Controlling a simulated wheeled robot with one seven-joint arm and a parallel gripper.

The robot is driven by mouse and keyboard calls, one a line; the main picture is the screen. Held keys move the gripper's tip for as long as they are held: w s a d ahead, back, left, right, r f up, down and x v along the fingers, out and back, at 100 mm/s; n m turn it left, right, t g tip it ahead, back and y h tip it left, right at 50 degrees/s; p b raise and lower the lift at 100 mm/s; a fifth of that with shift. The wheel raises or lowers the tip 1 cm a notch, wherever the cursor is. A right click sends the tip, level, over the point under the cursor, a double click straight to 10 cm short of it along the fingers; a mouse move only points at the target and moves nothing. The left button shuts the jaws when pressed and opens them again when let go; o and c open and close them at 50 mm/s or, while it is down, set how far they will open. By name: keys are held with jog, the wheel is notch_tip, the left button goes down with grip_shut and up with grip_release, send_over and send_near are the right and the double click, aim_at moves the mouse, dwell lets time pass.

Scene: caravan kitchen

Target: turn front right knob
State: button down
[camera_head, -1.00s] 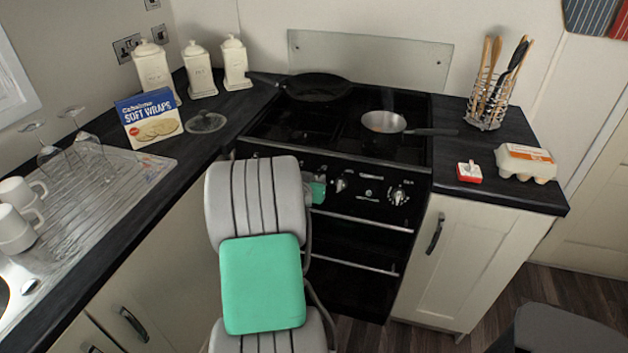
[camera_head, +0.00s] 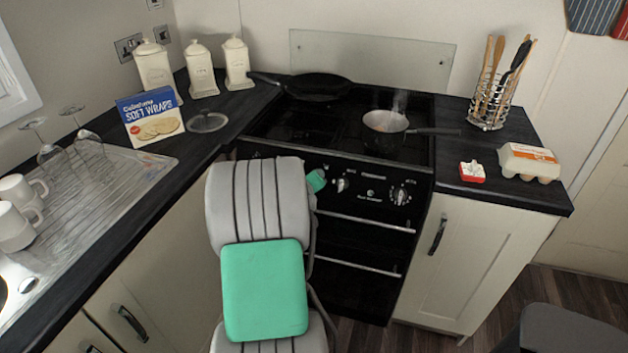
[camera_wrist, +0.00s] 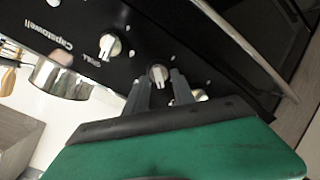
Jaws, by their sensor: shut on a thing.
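The black cooker (camera_head: 330,258) has a row of silver knobs on its front panel. In the wrist view my gripper (camera_wrist: 159,84) has its two grey fingers on either side of one silver knob (camera_wrist: 158,72), shut on it. A second knob (camera_wrist: 107,46) is to the left there, and another (camera_wrist: 198,95) is partly hidden behind the right finger. In the head view my arm covers the left part of the panel and hides the held knob. A middle knob (camera_head: 342,186) and a right knob (camera_head: 400,196) show clear of my gripper (camera_head: 316,180).
A saucepan (camera_head: 384,140) with steam above it and a black frying pan (camera_head: 316,87) stand on the hob. An oven handle (camera_head: 370,222) juts out below the panel. A red and white timer (camera_head: 472,172) and egg box (camera_head: 530,162) are on the right counter.

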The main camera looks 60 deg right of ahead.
jog(key=shift+w+f+n+p, duration=0.1)
jog(key=shift+n+p, duration=0.2)
jog(key=shift+n, duration=1.8)
jog(key=shift+f+n+p, duration=0.1)
jog(key=shift+n+p, duration=0.15)
jog(key=shift+n, duration=1.85)
jog(key=c, duration=1.1)
grip_release()
jog(key=shift+o, duration=0.2)
jog(key=shift+a, duration=0.1)
jog(key=v, duration=0.7)
jog(key=shift+a+r, duration=0.25)
